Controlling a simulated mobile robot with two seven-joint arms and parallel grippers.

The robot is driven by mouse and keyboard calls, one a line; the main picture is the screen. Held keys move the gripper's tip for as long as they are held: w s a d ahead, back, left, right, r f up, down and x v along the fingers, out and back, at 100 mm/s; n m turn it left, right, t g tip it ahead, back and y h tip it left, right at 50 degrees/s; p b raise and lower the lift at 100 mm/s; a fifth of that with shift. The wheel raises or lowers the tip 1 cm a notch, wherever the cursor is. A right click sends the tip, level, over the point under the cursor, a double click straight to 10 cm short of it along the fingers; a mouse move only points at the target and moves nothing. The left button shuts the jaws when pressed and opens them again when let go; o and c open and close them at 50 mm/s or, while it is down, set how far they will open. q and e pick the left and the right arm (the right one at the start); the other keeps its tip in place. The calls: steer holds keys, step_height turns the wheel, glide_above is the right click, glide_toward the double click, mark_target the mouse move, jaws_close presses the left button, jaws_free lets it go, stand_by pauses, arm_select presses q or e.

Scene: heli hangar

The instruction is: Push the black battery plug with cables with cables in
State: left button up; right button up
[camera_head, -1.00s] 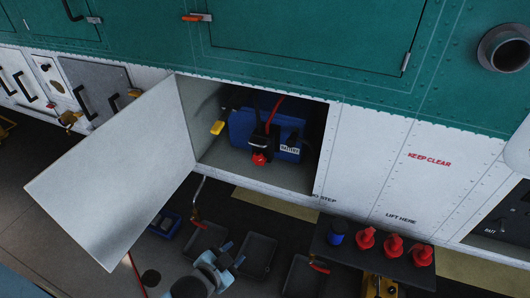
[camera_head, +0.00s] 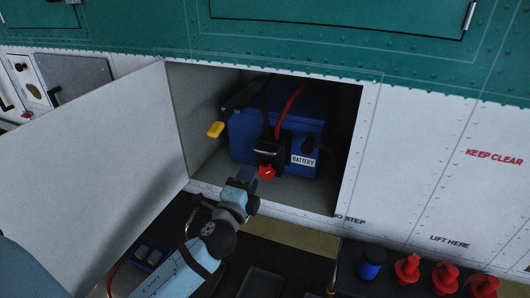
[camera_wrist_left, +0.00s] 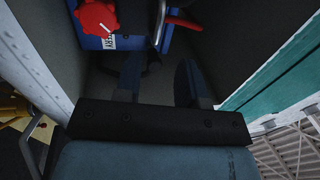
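The black battery plug (camera_head: 268,151) sits at the front of the blue battery (camera_head: 249,128) inside the open compartment. A red knob (camera_head: 266,172) is on its lower front, and black and red cables run up from it. I cannot tell how deep the plug sits. My left gripper (camera_head: 243,178) is at the compartment's opening, below and left of the plug and apart from it. In the left wrist view, its two fingers (camera_wrist_left: 158,78) are spread with nothing between them, and the red knob (camera_wrist_left: 97,17) shows beyond. My right gripper is out of view.
The white door (camera_head: 100,165) stands open at the left. A yellow tag or handle (camera_head: 215,129) hangs at the compartment's left. A shelf with a blue cap (camera_head: 371,264) and several red caps (camera_head: 407,268) is at lower right. Dark trays lie below.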

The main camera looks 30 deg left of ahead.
mark_target(263, 153)
arm_select(q)
steer(key=x, duration=1)
steer(key=shift+p, duration=0.3)
steer(key=shift+s, duration=0.1)
steer(key=shift+c, duration=0.2)
jaws_close()
